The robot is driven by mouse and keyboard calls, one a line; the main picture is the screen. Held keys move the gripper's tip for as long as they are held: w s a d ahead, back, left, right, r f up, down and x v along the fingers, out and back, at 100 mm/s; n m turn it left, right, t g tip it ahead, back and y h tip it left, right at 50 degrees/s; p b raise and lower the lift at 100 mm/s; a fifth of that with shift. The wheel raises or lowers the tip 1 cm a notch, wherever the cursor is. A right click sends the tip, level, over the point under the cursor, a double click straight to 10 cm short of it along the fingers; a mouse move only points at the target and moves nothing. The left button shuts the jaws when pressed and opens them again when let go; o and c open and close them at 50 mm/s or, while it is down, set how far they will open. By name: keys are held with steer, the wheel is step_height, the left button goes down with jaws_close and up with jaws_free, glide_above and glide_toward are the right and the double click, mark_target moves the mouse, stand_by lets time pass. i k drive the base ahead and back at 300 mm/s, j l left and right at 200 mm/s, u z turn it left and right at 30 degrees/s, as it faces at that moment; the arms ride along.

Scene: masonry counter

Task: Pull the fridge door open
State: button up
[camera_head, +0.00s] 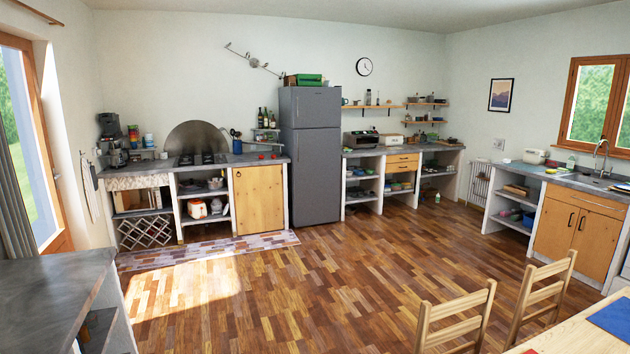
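A tall grey fridge (312,156) stands against the back wall, between two stretches of masonry counter. It has a small upper door (317,108) and a larger lower door (317,178), and both look shut. The handles are too small to make out clearly. A green box (303,80) sits on top of the fridge. No part of my gripper or arm shows in this view.
The wooden floor (300,272) before the fridge is clear, with a patterned rug (208,249) by the left counter. Two wooden chairs (455,318) and a table (585,333) stand at the lower right. A dark counter (50,295) is at the lower left.

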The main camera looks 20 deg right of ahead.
mark_target(316, 152)
steer(key=i+z, duration=0.25)
steer(key=i, duration=6.5)
steer(key=i+j+z, duration=0.2)
steer(key=i, duration=1.6)
steer(key=l, duration=0.1)
